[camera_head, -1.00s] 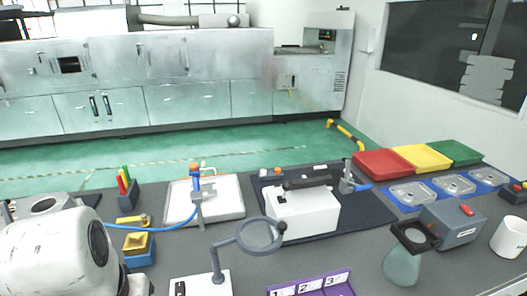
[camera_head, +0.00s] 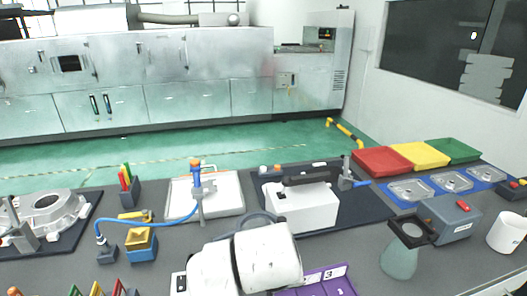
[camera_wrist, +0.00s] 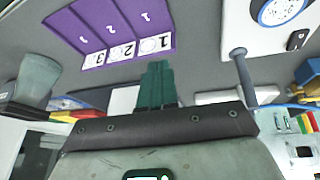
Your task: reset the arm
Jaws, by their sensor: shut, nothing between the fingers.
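My gripper (camera_wrist: 156,86) shows in the wrist view as two dark green fingers pressed together, with nothing between them. In the head view my white arm (camera_head: 246,262) reaches over the front middle of the bench, and my fingers do not show there. In the wrist view a purple numbered holder (camera_wrist: 112,28) lies beyond the fingertips, apart from them. The same holder (camera_head: 318,281) is partly hidden behind my arm in the head view.
An aluminium casting (camera_head: 48,212) sits at the left. A white box fixture (camera_head: 303,208) stands mid-bench behind my arm. A glass flask (camera_head: 399,262) stands right of my arm, near a grey box (camera_head: 449,220) and a white mug (camera_head: 507,233). Red (camera_head: 381,161), yellow and green trays stand at the back right.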

